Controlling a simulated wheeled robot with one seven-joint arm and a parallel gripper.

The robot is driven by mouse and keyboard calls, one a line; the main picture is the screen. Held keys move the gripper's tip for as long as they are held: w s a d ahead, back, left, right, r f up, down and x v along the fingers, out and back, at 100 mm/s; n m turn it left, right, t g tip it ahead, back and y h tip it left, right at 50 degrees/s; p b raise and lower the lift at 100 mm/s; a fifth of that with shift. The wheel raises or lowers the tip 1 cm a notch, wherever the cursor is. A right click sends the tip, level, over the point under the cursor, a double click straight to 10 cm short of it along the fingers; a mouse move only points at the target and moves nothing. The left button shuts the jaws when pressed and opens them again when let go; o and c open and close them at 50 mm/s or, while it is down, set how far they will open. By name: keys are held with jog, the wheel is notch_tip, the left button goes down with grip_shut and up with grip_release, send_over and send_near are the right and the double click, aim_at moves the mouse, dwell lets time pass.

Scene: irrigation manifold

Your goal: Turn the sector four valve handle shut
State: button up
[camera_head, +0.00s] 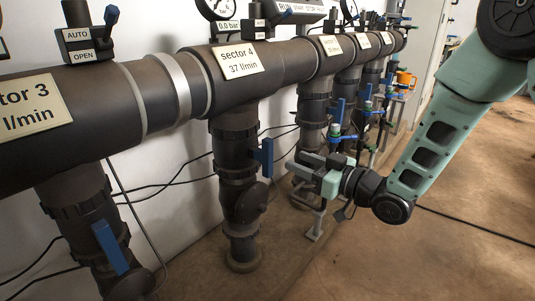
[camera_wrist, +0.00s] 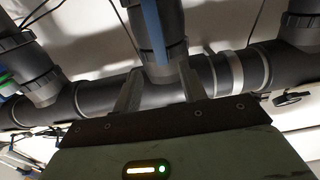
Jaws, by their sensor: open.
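The sector four valve handle (camera_head: 265,157) is a blue lever on the dark vertical pipe below the "sector 4" label (camera_head: 238,60). It stands upright, roughly in line with that pipe. My gripper (camera_head: 305,166) is to the right of the handle in the head view, apart from it, with its fingers pointing left toward it. In the wrist view, a blue lever (camera_wrist: 153,32) runs along a dark pipe at the top middle, beyond the two spread fingers (camera_wrist: 160,84). The gripper is open, with nothing between its fingers.
The large dark manifold pipe (camera_head: 105,108) runs across above. The sector three blue handle (camera_head: 111,247) is at the lower left. Several more drop pipes and blue handles stand behind my gripper. Thin black cables hang along the wall. The floor (camera_head: 420,245) at the right is mostly clear.

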aim_at(271, 150)
jog(key=b+x, duration=0.2)
jog(key=x, duration=0.8)
jog(key=shift+w+a, duration=0.25)
jog(key=shift+a, duration=0.05)
grip_shut()
